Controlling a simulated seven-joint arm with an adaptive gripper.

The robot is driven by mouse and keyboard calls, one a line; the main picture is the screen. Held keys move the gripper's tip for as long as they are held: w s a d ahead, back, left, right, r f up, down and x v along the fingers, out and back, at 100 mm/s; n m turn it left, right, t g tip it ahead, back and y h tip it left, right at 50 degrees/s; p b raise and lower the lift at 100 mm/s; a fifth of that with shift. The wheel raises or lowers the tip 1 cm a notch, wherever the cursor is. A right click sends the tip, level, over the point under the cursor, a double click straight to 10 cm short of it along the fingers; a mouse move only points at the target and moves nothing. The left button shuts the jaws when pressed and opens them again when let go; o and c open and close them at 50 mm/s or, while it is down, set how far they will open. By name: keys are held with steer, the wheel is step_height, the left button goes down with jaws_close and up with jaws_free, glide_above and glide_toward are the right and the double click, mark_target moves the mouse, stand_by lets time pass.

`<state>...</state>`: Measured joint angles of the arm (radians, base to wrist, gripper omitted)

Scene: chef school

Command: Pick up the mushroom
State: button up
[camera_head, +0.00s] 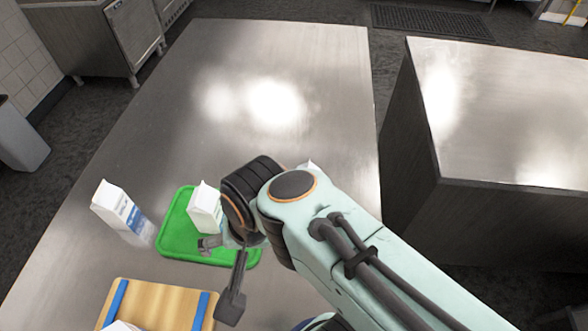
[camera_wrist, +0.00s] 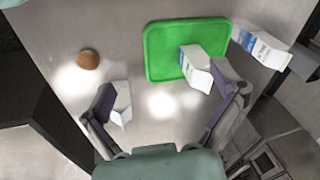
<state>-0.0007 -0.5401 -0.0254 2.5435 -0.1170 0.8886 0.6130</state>
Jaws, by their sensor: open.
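A small round brown thing (camera_wrist: 88,59), which looks like the mushroom, lies on the bare steel table at the upper left of the wrist view. I cannot see it in the head view, where my arm covers part of the table. My gripper (camera_wrist: 163,82) is open with nothing between its fingers; the brown thing lies beyond the left finger, apart from it. In the head view, my gripper (camera_head: 221,274) hangs over the area between the green tray and the wooden board.
A green tray (camera_head: 178,226) holds a white carton (camera_head: 206,208). Another carton (camera_head: 122,212) stands left of the tray. A wooden board (camera_head: 160,306) with blue strips lies in front. A white object (camera_wrist: 122,102) is close to the left finger. The far table (camera_head: 290,60) is clear.

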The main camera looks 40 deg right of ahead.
steer(key=w+d+f+m+h, duration=0.2)
steer(key=w+d+f+m, duration=0.6)
steer(key=d+m, duration=0.55)
steer(key=s+d+f+m+g, duration=0.1)
steer(key=s+f+m, duration=0.1)
steer(key=f, duration=0.1)
steer(key=s+d+f+m+g, duration=0.1)
steer(key=s+d+f+m, duration=0.1)
steer(key=s+f, duration=0.1)
steer(key=s+d+f+m+y, duration=0.1)
steer(key=s+d+f+m, duration=0.1)
steer(key=f, duration=0.3)
steer(key=shift+s+d+m+g, duration=0.25)
steer(key=shift+s+m+g, duration=0.2)
steer(key=shift+s, duration=0.2)
steer(key=shift+w+f, duration=0.1)
steer(key=shift+f, duration=3.15)
steer(key=c, duration=1.1)
